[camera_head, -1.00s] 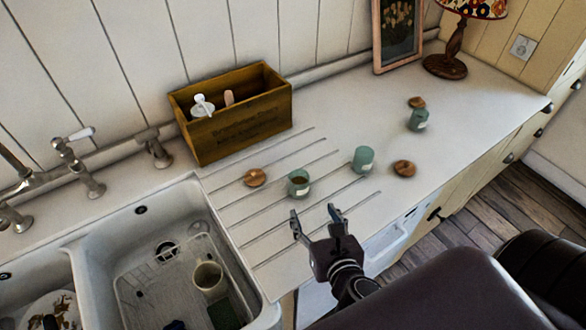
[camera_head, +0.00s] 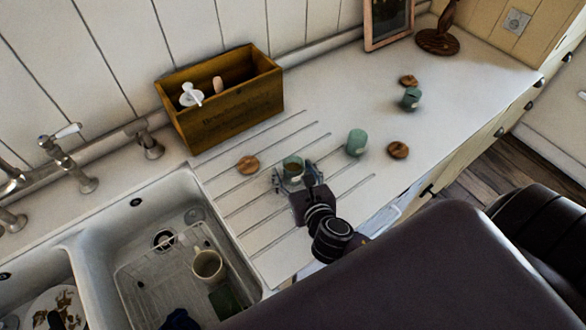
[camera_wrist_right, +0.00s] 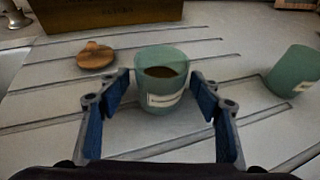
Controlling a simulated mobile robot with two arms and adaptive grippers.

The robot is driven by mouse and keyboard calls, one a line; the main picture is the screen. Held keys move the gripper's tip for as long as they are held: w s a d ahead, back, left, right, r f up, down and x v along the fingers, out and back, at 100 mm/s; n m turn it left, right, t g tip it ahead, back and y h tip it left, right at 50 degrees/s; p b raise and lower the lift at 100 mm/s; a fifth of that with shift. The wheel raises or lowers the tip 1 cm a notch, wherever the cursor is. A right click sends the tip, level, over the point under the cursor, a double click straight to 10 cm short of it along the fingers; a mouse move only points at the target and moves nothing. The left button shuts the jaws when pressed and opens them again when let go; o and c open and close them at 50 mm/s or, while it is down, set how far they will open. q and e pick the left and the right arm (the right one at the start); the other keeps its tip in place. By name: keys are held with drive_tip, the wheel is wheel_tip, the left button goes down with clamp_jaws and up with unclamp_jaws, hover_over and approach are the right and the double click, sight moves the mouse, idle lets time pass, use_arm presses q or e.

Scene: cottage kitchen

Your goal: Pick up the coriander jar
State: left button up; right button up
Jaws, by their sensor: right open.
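An open green jar (camera_head: 293,164) with brown contents and a pale label stands upright on the ribbed drainboard. The label is too small to read, so I cannot tell which jar is coriander. My right gripper (camera_head: 294,174) is open, with a finger on either side of this jar. In the right wrist view the jar (camera_wrist_right: 163,92) stands between the blue-padded fingers, with gaps visible on both sides. A second green jar (camera_head: 356,143) stands to the right, and a third (camera_head: 410,98) farther back. My left gripper is not in view.
Round wooden lids (camera_head: 248,165) lie on the counter, one left of the open jar and others near the second (camera_head: 398,150) and third jars (camera_head: 408,81). A wooden box (camera_head: 225,112) stands behind. The sink (camera_head: 110,235) with a mug (camera_head: 208,265) is at left.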

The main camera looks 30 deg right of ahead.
drive_tip(key=c, duration=1.3)
